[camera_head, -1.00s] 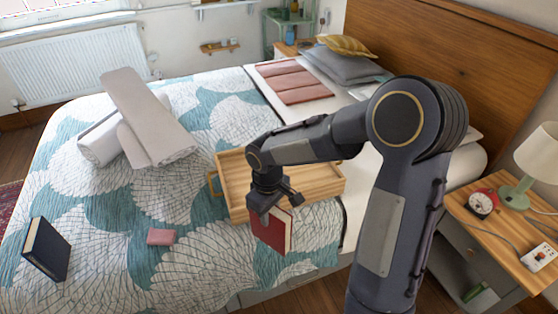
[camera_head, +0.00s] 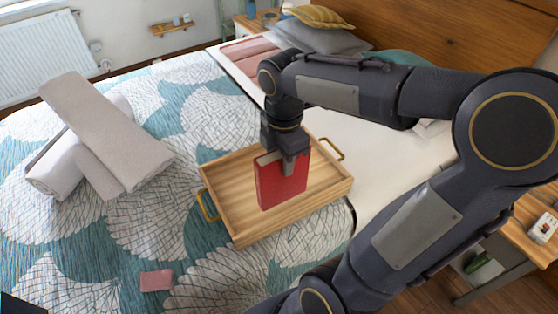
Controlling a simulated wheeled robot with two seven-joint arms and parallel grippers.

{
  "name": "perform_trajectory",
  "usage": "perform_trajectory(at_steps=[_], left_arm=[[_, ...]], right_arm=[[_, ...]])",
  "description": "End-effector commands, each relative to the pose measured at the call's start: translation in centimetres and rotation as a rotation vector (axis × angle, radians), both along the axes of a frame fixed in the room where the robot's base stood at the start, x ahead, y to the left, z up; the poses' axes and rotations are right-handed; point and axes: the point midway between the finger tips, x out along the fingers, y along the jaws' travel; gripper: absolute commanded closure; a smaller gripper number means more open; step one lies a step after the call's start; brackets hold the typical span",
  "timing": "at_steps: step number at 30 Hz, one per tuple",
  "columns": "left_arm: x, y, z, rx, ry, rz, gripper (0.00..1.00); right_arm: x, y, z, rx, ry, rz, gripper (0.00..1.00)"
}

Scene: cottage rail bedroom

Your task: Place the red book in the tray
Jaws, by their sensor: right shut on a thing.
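The red book (camera_head: 283,184) is upright in the grasp of my right gripper (camera_head: 287,160), which is shut on its top edge. In the picture the book stands over the middle of the wooden tray (camera_head: 228,213). I cannot tell whether its lower edge touches the tray floor. The tray lies on the bed, with brass handles at its left and right ends, and no other thing shows in it. My left gripper is not in view.
Rolled and folded light towels (camera_head: 105,145) lie on the bed at the left. A small pink item (camera_head: 157,280) lies on the patterned cover in front. Grey pillows (camera_head: 318,38) and a folded pink cloth (camera_head: 248,55) are at the back. A wooden nightstand (camera_head: 535,232) stands at the right.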

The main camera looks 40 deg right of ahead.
Motion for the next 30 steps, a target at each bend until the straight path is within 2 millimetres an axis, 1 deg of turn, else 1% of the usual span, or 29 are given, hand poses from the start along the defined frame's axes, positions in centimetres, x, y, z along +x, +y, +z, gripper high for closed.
perform_trajectory(at_steps=[1,6,9,12,19,21,24,27,30], left_arm=[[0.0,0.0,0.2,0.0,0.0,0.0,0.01],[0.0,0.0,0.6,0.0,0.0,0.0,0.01],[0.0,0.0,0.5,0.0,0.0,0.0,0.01],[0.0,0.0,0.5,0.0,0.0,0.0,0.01],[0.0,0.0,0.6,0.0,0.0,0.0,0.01],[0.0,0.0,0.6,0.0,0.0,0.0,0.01],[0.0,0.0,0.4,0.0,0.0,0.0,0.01],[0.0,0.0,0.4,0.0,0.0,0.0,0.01],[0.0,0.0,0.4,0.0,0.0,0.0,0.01]], right_arm=[[1.0,-1.0,-0.6,0.0,0.005,-0.005,1.0],[4.0,-3.8,-2.4,-0.001,0.004,-0.004,1.0],[5.1,-4.8,-4.6,-0.001,0.005,-0.003,1.0],[6.1,-5.6,-6.0,0.0,0.004,-0.003,1.0],[7.1,-6.5,-7.6,-0.001,0.0,-0.003,1.0],[7.5,-6.9,-8.4,-0.002,0.002,-0.003,1.0],[7.5,-6.9,-10.0,-0.001,0.002,-0.001,1.0],[7.5,-6.9,-11.0,-0.001,0.001,-0.002,1.0],[7.5,-6.9,-11.3,-0.001,-0.001,-0.002,1.0]])
